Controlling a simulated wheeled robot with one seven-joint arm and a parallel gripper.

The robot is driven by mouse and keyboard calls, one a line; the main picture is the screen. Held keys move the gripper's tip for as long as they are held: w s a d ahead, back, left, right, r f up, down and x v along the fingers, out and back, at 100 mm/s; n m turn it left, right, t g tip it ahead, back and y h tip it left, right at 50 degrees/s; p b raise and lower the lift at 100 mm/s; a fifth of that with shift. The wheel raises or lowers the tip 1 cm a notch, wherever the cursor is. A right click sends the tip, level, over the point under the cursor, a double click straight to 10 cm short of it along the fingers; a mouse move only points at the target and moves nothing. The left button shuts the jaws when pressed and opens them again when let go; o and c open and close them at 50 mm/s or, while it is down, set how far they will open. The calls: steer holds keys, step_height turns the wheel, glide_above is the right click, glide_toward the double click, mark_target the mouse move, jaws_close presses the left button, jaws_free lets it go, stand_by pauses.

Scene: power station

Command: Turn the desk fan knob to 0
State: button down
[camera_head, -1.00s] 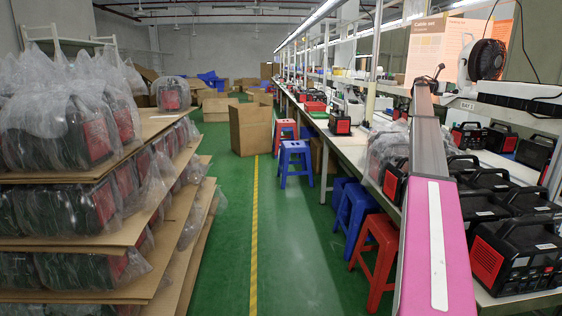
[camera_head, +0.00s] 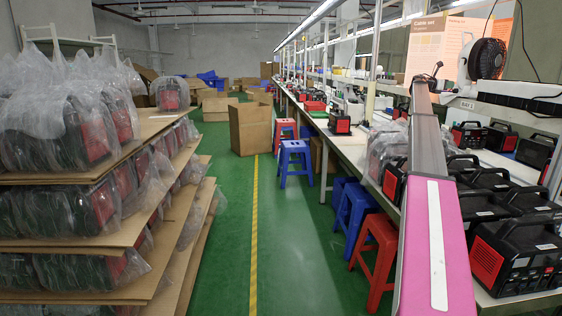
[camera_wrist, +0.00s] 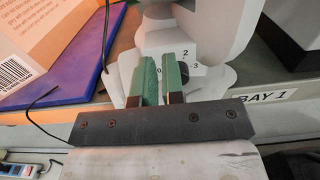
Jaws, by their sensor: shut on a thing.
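My gripper (camera_wrist: 160,62) has two green fingers against the base, shut on the black fan knob (camera_wrist: 184,71), which shows only in small part beside the right finger.
A "BAY 1" label (camera_wrist: 268,97) is on the shelf edge. Black-and-red power units (camera_head: 515,255) crowd the bench below. A black cable hangs near the fingers.

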steer(key=shift+s+a, duration=0.25)
steer(key=shift+a, duration=0.95)
steer(key=shift+s+a, duration=0.2)
steer(key=shift+a, duration=1)
